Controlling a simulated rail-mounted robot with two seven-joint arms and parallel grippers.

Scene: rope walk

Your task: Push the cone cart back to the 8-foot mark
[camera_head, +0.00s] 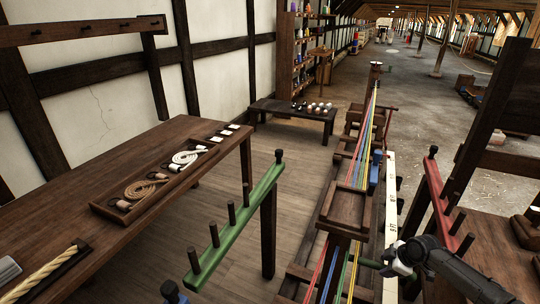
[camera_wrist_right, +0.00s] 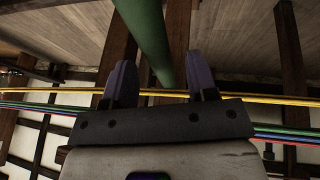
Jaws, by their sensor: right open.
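The wooden cart-like block (camera_head: 345,208) sits on the long dark rails, with red, yellow, blue and green strands (camera_head: 340,268) running over it; I cannot tell for sure that it is the cone cart. A white marked board (camera_head: 391,205) runs along its right side, with a mark near my right gripper; its lettering is too small to read surely. My right gripper (camera_head: 384,264) is beside the board, just right of the strands. My left gripper is not in view.
A green peg rail (camera_head: 236,221) stands left of the track and a red peg rail (camera_head: 443,200) right. A table (camera_head: 100,165) with a tray of rope coils is at the left. A low bench (camera_head: 293,115) stands behind. Open floor lies at the back right.

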